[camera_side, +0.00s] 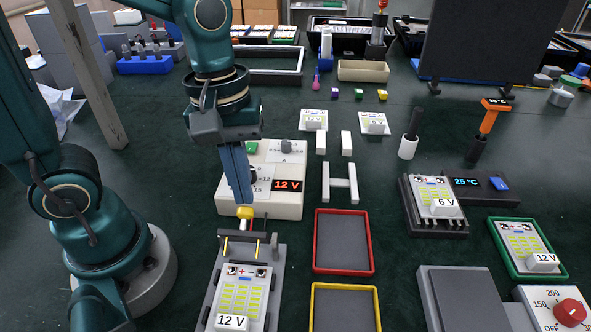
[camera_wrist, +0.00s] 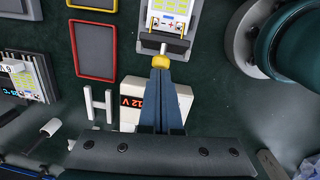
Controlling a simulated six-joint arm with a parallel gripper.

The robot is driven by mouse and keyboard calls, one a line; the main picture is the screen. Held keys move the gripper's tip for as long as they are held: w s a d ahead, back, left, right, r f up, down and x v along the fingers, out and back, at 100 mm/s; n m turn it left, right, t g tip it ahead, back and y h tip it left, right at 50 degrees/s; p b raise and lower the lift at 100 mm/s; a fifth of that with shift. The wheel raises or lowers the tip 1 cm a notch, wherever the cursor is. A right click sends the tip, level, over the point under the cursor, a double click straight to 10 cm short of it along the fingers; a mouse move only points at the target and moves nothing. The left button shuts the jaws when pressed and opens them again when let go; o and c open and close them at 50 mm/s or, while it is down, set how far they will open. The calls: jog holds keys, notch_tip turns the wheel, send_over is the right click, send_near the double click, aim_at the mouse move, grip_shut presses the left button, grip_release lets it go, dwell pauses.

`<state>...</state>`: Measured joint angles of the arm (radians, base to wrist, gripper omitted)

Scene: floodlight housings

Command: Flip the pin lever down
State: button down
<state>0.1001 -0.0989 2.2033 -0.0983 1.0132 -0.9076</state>
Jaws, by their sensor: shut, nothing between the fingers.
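The pin lever has a yellow knob (camera_side: 245,212) on a dark crossbar (camera_side: 232,235) with two thin yellow pins. It stands at the far end of a grey fixture (camera_side: 211,300) that holds a panel labelled 12 V (camera_side: 240,290). The pins appear above the panel's contact end; I cannot tell if they touch it. My gripper (camera_side: 245,201) is shut and empty, its blue fingers pointing down with the tips at the knob. In the wrist view the tips (camera_wrist: 161,71) meet the knob (camera_wrist: 161,61), contact unclear, and the crossbar (camera_wrist: 165,45) lies beyond it.
A white supply box (camera_side: 258,202) reading 12 V stands just behind the lever, partly hidden by my fingers. Red (camera_side: 316,245) and yellow (camera_side: 314,300) trays lie right of the fixture. A white H-shaped rack (camera_side: 340,183) stands behind them.

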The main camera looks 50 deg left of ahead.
aim_at(241, 231)
jog(key=shift+s+d+r+t+y, duration=0.15)
jog(key=shift+s+d+t+y, duration=0.55)
jog(key=shift+t, duration=0.1)
jog(key=shift+s+d, duration=0.9)
jog(key=shift+s+d+f, duration=0.7)
jog(key=shift+s+d, duration=0.2)
jog(key=shift+r, duration=0.2)
jog(key=shift+r, duration=0.6)
